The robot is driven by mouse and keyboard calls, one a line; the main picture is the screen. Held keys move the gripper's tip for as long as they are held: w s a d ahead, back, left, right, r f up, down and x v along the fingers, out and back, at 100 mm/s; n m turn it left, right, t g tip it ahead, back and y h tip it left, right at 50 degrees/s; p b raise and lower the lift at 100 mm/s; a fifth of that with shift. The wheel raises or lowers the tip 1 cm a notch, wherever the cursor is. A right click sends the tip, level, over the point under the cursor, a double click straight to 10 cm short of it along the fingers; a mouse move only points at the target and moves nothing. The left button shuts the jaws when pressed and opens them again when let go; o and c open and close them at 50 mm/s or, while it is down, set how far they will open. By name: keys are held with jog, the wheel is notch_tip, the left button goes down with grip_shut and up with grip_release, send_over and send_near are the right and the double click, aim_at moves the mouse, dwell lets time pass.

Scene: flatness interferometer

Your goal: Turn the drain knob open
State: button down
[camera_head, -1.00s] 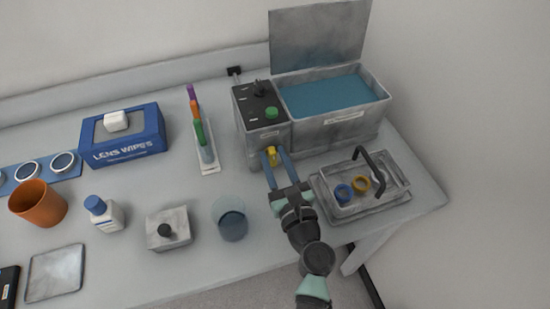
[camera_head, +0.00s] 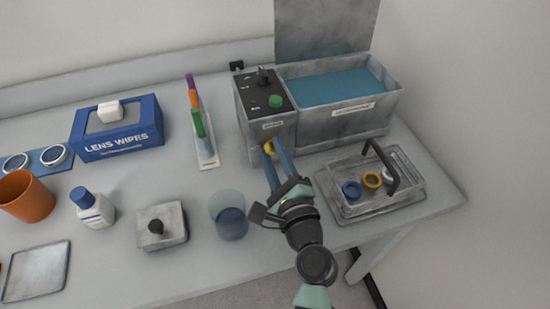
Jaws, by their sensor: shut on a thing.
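The drain knob (camera_head: 269,149) is a small yellow part low on the front of the grey bath unit (camera_head: 357,126). It is partly hidden by my gripper's fingers. My gripper (camera_head: 271,151) has two blue fingers, shut on the drain knob. The bath's lid stands open, and blue liquid (camera_head: 340,87) fills the tank. The control panel on its left has a black knob (camera_head: 262,76) and a green button (camera_head: 275,101).
A tray (camera_head: 345,216) with a wire-handled basket and coloured rings stands right of my arm. A clear beaker (camera_head: 229,202) is close on the left. A pen rack (camera_head: 208,163) and a blue lens-wipes box (camera_head: 78,155) stand farther left.

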jog(key=n+b, duration=0.1)
jog(key=n, duration=0.1)
jog(key=f+n+b, duration=0.1)
jog(key=n+b, duration=0.1)
jog(key=shift+a, duration=0.1)
jog(key=shift+n+b, duration=1)
jog(key=shift+n, duration=0.7)
jog(key=c, duration=0.8)
grip_release()
jog(key=shift+s, duration=0.15)
jog(key=b+v, duration=0.1)
jog(key=v, duration=1)
jog(key=shift+s, duration=0.25)
jog(key=shift+s+d+r, duration=0.15)
jog(key=shift+s+d, duration=0.15)
jog(key=shift+s, duration=0.25)
